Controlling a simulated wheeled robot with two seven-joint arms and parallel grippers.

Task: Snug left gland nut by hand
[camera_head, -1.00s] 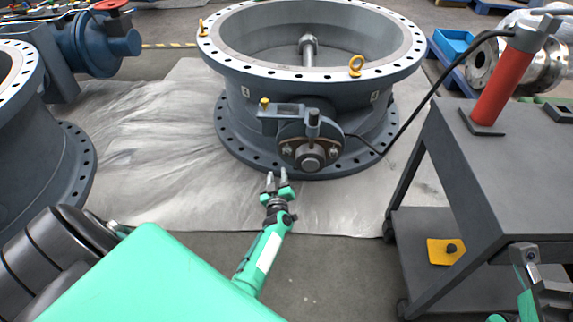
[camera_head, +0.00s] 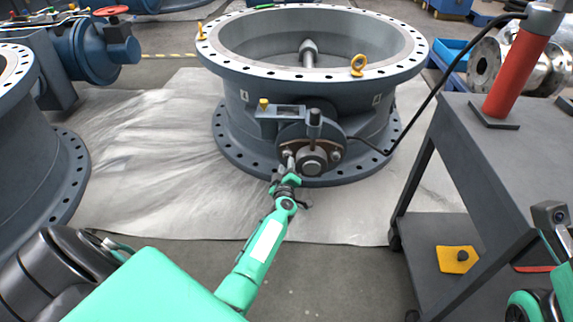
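A large dark blue-grey butterfly valve (camera_head: 232,92) lies flat on the floor sheet. Its round gland and shaft boss (camera_head: 313,162) faces me, low on the near side. The left gland nut (camera_head: 287,154) is small, at the left of the boss, and is partly hidden by my gripper. The right gland nut (camera_head: 336,156) shows on the other side. My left gripper (camera_head: 285,168) is at the left nut, its fingertips overlapping it in the picture. I cannot tell whether the fingers touch or grip it. My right arm shows at the right edge; its fingertips are out of view.
A dark cart (camera_head: 470,140) stands on the right, with a red cylinder (camera_head: 515,72) on top; a black hose (camera_head: 432,90) runs from it to the valve. Another valve (camera_head: 38,150) stands at the left edge. The sheet (camera_head: 150,190) in front is clear.

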